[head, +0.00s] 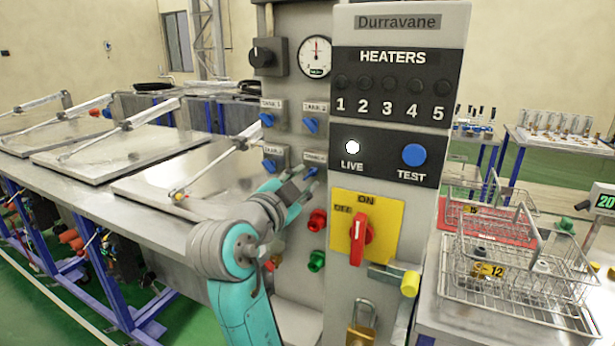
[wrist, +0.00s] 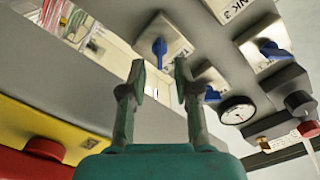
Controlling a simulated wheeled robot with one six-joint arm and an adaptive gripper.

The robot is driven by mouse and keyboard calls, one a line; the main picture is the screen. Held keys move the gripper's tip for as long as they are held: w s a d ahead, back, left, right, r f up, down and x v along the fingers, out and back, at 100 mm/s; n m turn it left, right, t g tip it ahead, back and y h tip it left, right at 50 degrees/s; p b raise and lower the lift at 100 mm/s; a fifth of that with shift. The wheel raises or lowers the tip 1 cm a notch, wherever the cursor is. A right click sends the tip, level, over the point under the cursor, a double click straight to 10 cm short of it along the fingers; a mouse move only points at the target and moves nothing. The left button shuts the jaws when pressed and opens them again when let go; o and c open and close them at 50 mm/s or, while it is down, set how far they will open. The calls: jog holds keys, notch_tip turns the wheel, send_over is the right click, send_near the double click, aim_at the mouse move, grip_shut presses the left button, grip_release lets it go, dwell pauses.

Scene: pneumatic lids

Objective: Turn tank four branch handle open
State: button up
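The tank four branch handle (head: 311,172) is a small blue lever on a grey plate, at the lower right of a group of blue handles on the grey panel. My gripper partly hides its plate in the head view. In the wrist view this handle (wrist: 160,48) shows ahead of the gap between my fingers. My gripper (wrist: 160,77) is open and empty, with one finger to each side of the gap. In the head view my gripper (head: 298,186) is close beside the handle; I cannot tell whether it touches.
Similar blue handles for tank 1 (head: 267,119), tank 2 (head: 311,125) and tank 3 (head: 270,165) sit close by. The heater box (head: 445,60) stands out to the right, with a red switch (head: 361,237). Red (head: 317,220) and green (head: 317,261) fittings are below.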

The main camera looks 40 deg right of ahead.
aim_at(311, 174)
jog(key=shift+x, duration=1.45)
grip_shut()
